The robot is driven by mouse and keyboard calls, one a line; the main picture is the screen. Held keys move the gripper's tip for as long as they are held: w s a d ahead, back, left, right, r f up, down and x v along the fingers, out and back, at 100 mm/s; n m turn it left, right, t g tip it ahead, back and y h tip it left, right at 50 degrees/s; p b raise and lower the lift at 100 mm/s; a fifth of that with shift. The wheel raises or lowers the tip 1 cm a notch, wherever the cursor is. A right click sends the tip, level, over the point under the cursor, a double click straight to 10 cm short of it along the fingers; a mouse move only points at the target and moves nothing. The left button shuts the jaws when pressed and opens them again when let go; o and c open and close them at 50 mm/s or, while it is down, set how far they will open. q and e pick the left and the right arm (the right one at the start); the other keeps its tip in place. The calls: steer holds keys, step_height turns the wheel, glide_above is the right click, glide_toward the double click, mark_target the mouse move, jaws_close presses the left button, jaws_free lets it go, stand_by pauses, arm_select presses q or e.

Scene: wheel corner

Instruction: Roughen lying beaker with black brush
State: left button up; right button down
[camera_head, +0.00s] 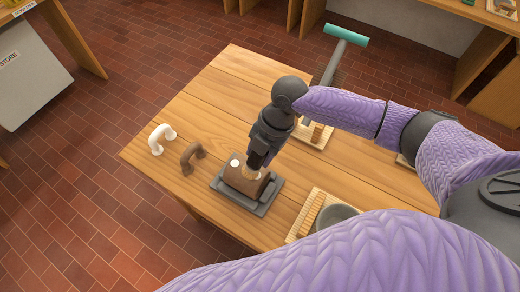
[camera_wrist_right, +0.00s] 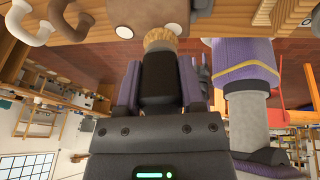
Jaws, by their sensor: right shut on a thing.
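My right gripper (camera_head: 257,158) points down over the grey tray (camera_head: 263,209) near the table's front edge. It is shut on the black brush (camera_wrist_right: 160,80), whose dark handle sits between the purple fingers in the wrist view. The brush's tan bristles (camera_wrist_right: 161,40) point at the brown lying beaker (camera_head: 243,180). They appear to meet its surface, but I cannot tell contact for certain. The beaker lies on the tray, partly hidden by the gripper and brush. A pale round spot (camera_head: 235,162) shows on it; two show in the wrist view. My left gripper is out of view.
A white handle (camera_head: 160,138) and a brown handle (camera_head: 193,157) stand left of the tray. Right of it is a slatted board (camera_head: 297,229) with a grey bowl (camera_head: 336,214). Another board (camera_head: 314,140) and a teal-topped tool (camera_head: 346,35) are behind my right arm.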

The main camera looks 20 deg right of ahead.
steer(key=shift+f, duration=0.35)
steer(key=shift+s, duration=0.1)
